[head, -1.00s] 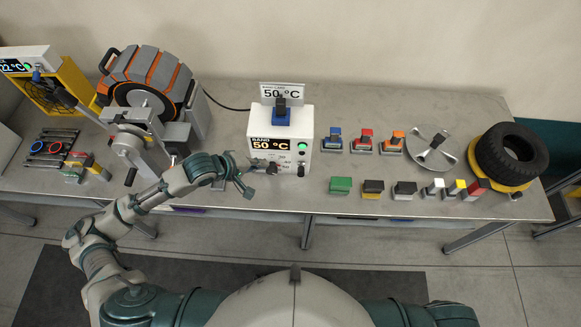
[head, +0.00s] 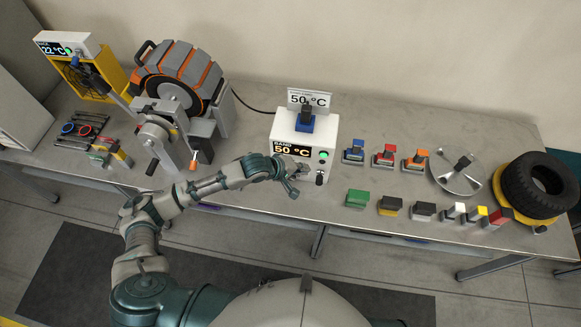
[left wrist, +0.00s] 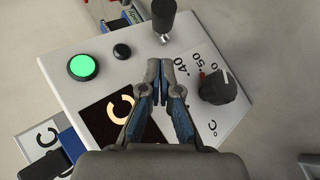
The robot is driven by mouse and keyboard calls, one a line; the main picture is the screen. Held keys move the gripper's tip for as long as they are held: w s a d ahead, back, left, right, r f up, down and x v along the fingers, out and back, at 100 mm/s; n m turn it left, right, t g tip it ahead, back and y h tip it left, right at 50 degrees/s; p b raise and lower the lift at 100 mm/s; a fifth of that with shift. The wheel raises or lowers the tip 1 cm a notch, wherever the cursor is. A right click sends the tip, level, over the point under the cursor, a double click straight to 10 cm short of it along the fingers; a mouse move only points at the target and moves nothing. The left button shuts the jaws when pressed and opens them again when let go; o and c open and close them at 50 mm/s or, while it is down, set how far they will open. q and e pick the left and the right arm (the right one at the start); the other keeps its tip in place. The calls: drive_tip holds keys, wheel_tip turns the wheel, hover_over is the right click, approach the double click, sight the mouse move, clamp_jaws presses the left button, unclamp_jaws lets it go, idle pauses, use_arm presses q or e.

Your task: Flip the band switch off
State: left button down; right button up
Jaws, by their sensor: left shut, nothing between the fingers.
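Contact with the switch is not visible.
The orange-and-grey wheel machine (head: 180,75) stands left of the box. To the right are several coloured blocks, a round metal plate (head: 458,174) and a black tyre (head: 538,185). A card (head: 309,98) reading 50 °C stands behind the blue-based clamp on the box.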

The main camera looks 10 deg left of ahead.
sight(319, 179)
use_arm(q)
drive_tip(key=shift+s+d+f, duration=0.3)
drive_tip(key=shift+d+f, duration=0.1)
drive_tip(key=shift+d, duration=0.25)
drive_tip(key=shift+s+d+f, duration=0.3)
drive_tip(key=shift+d+f, duration=0.1)
drive_tip(key=shift+d, duration=0.2)
drive_tip(key=shift+a, duration=0.15)
